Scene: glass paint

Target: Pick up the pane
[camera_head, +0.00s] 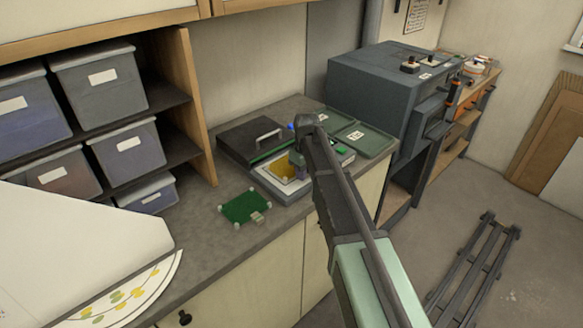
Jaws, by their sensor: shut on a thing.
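A yellow pane (283,166) lies at a white-framed tray (262,177) on the counter, just left of my arm. My gripper (299,174) is at the right edge of this pane and shut on it. My arm hides the right side of the tray and part of the gripper. I cannot tell whether the pane is clear of the tray. A green board (245,206) with pale corner pieces and a small tan clip lies flat on the counter to the left, apart from my gripper.
A dark lidded case (250,140) with a handle stands behind the tray. Green trays (363,139) lie to the right, beside a large grey machine (385,85). Bins (128,150) fill the left shelf.

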